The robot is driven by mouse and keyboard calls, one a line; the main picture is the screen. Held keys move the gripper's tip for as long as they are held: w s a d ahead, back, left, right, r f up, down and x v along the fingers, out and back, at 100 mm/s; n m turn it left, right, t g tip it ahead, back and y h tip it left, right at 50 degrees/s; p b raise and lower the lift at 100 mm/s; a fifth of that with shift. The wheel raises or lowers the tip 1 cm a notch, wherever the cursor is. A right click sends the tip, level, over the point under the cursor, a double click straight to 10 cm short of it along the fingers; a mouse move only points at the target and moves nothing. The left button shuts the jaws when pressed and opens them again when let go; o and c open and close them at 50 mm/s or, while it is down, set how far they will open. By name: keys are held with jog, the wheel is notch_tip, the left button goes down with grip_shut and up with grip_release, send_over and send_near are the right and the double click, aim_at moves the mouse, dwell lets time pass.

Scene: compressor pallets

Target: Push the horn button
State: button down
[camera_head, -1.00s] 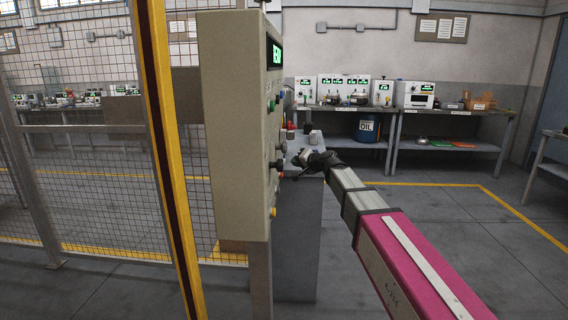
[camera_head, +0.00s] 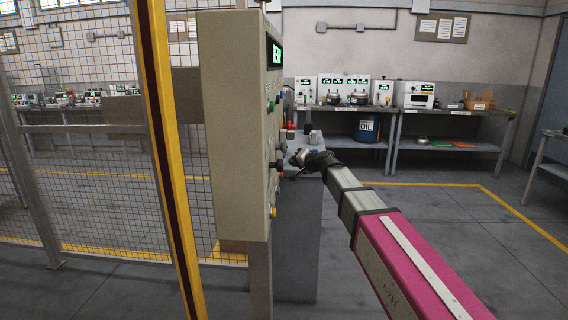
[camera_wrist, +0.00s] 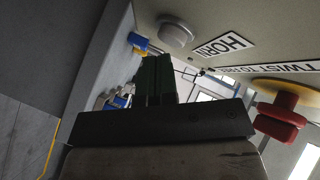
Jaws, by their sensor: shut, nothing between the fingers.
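The HORN label (camera_wrist: 223,43) is on the beige control panel in the wrist view. A round pale grey button (camera_wrist: 174,35) sits beside it at the top. My gripper (camera_wrist: 156,62) is shut and empty, with its dark fingers pointing up the picture below the button. A gap seems to show between fingertips and button, but depth is hard to judge. In the head view the panel (camera_head: 232,130) is seen nearly edge-on, and my gripper (camera_head: 299,158) is right of its control face. The horn button cannot be picked out there.
A red mushroom knob (camera_wrist: 281,115) with a yellow collar is right of my fingers, near a TWIST label. A yellow-posted mesh fence (camera_head: 165,130) stands left of the panel. A grey cabinet (camera_head: 300,240) is behind my gripper. Open floor (camera_head: 430,220) lies at right.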

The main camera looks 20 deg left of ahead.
jog(key=shift+s+a, duration=0.1)
jog(key=shift+a, duration=0.3)
dwell(0.4)
jog(key=shift+d, duration=0.1)
jog(key=shift+w+d, duration=0.2)
jog(key=shift+d, duration=0.65)
jog(key=shift+w+d, duration=0.25)
jog(key=shift+d, duration=0.7)
jog(key=shift+w+d, duration=0.2)
jog(key=shift+d, duration=0.8)
jog(key=shift+w+d, duration=0.25)
jog(key=shift+d, duration=0.7)
